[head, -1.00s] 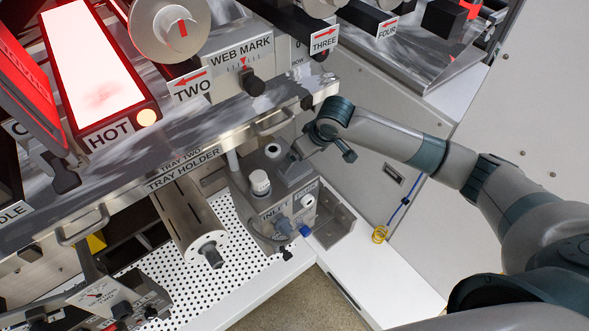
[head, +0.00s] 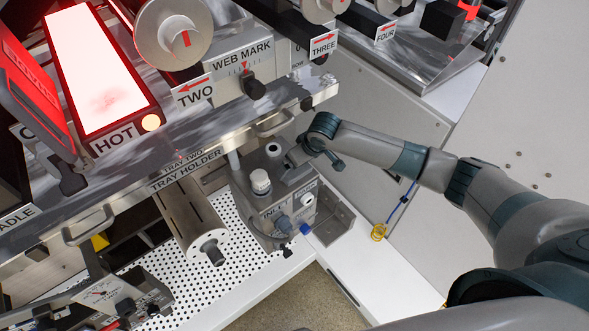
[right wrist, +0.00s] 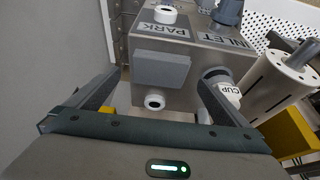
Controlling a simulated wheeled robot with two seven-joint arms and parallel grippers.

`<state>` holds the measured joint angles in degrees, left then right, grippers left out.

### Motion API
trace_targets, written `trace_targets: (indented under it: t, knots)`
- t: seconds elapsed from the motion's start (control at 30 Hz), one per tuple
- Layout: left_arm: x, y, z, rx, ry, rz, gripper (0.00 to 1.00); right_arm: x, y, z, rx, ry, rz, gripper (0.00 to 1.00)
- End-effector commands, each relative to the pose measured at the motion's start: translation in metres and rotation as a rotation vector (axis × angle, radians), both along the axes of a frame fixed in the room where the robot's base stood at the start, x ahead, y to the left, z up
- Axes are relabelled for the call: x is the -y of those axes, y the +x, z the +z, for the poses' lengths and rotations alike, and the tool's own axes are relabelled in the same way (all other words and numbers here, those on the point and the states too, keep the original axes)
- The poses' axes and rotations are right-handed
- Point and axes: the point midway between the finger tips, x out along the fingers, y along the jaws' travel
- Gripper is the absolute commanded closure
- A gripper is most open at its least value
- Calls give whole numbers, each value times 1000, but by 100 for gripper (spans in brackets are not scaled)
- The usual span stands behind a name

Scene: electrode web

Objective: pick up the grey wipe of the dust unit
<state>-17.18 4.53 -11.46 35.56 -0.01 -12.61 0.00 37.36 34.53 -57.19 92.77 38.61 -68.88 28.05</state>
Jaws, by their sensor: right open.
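The dust unit (head: 262,212) is a grey box with INLET and PARK labels, standing on the white bench below the tray holder. Its grey wipe (right wrist: 161,70) is a flat rectangular pad on the face turned to my right wrist camera; it also shows in the head view (head: 298,173), partly behind my gripper. My right gripper (right wrist: 160,82) is open and empty, one finger to each side of the pad in the picture. The fingers appear short of the pad; contact cannot be told. In the head view the gripper (head: 294,158) is small and partly hidden by its wrist. My left gripper is out of view.
A white-capped cup (head: 260,182) and a hose fitting (head: 284,223) stand out from the unit. The steel tray rail (head: 180,140) with a handle (head: 273,123) runs close above. A roller (head: 198,225) lies left. A grey wall panel is behind; bare bench extends right.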

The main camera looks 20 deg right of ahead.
Motion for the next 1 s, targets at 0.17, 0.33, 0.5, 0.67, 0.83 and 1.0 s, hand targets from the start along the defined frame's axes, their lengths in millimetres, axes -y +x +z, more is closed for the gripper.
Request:
trace_targets:
  t: [0.17,0.33,0.5,0.67,0.83,1.0]
  knots:
    - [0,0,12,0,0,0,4,-4,7,-15,-2,-1,-1,0]
    - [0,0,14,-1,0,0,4,-6,13,-31,-1,-1,-1,0]
    - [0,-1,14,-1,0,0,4,-6,14,-36,0,-1,0,0]
    - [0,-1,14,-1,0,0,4,-6,14,-36,0,-1,0,0]
    - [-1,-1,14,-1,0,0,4,-6,14,-36,0,-1,0,0]
    - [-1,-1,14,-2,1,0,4,-6,14,-35,0,-1,0,21]
